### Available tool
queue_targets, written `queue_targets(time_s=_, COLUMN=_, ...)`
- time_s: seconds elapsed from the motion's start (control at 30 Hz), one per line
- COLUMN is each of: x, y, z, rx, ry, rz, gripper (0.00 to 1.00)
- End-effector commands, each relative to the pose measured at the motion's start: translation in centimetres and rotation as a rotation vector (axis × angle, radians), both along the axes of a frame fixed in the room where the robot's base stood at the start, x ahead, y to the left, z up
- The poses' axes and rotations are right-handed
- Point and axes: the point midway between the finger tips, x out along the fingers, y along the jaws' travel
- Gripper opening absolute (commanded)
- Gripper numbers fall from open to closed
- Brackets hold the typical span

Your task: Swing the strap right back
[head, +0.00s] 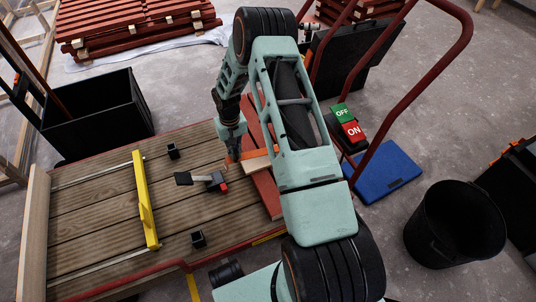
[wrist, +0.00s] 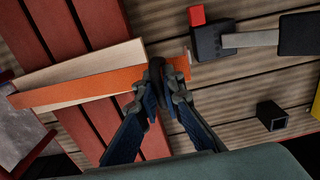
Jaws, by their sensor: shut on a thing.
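The orange strap (head: 262,152) is a flat band lying across the red battens (head: 265,183) and a pale wood batten. In the wrist view the strap (wrist: 85,88) runs from the left edge to my gripper, at a slight angle to the pale batten (wrist: 110,58). My gripper (wrist: 160,72) is shut on the strap near its right end, and its fingers hide part of it. In the head view my gripper (head: 232,158) is at the strap's left end, and my arm hides the far part.
A yellow bar (head: 145,200) crosses the deck. A red handrail (head: 415,85) rises at the right.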

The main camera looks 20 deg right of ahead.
Motion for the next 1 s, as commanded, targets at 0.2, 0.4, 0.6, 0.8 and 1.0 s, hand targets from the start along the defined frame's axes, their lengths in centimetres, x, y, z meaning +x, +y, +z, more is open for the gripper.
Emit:
queue_targets(time_s=0.2, x=0.0, y=-1.5, z=1.1, rx=-0.012, ry=-0.001, rz=-0.004, gripper=0.00)
queue_targets(time_s=0.4, x=0.1, y=-2.1, z=2.0, rx=-0.012, ry=-0.001, rz=-0.005, gripper=0.00)
queue_targets(time_s=0.6, x=0.1, y=-2.7, z=2.8, rx=-0.012, ry=-0.002, rz=-0.004, gripper=0.00)
queue_targets(time_s=0.8, x=0.1, y=-3.2, z=3.6, rx=-0.012, ry=-0.002, rz=-0.005, gripper=0.00)
queue_targets(time_s=1.0, x=0.1, y=-3.7, z=4.4, rx=-0.011, ry=-0.002, rz=-0.005, gripper=0.00)
